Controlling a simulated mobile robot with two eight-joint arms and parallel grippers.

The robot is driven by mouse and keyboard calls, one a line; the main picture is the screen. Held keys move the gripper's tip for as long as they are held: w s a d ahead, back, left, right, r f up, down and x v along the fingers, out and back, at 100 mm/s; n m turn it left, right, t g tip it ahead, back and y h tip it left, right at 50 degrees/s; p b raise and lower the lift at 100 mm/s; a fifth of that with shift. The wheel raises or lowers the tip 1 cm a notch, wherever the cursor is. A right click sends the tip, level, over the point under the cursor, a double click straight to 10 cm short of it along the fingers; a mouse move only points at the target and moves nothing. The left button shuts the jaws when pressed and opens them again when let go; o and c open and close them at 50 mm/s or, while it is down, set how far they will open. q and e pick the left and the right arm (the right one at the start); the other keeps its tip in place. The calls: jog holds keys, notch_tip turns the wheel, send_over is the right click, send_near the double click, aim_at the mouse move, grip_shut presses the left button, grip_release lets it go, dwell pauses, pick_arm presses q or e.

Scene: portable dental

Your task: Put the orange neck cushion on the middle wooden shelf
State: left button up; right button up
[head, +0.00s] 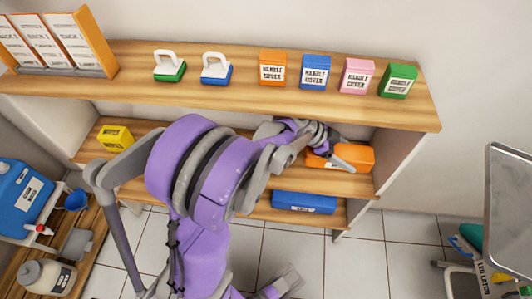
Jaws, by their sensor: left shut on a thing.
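The orange neck cushion (356,157) is at the right end of the middle wooden shelf (338,184), under the top board. My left gripper (338,155) reaches in between the boards and is shut on the cushion. The gripper's fingers and wrist cover part of the cushion's left side. I cannot tell whether the cushion rests on the board or is held slightly above it. My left arm hides much of the middle shelf. A grey and purple part of mine shows low at the bottom edge; it may be my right gripper (283,281), and its jaws are unclear.
The top shelf (240,100) holds handle cover boxes and two white-handled items. A yellow box (115,137) stands at the middle shelf's left end. A blue case (304,202) lies on the lower shelf. A side table (88,256) and a metal tray (508,220) flank the unit.

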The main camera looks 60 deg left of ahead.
aim_at(336, 178)
pick_arm(q)
jog(key=shift+f+b, duration=1.8)
jog(key=shift+f, duration=3.2)
jog(key=shift+f, duration=0.1)
jog(key=o, duration=1.4)
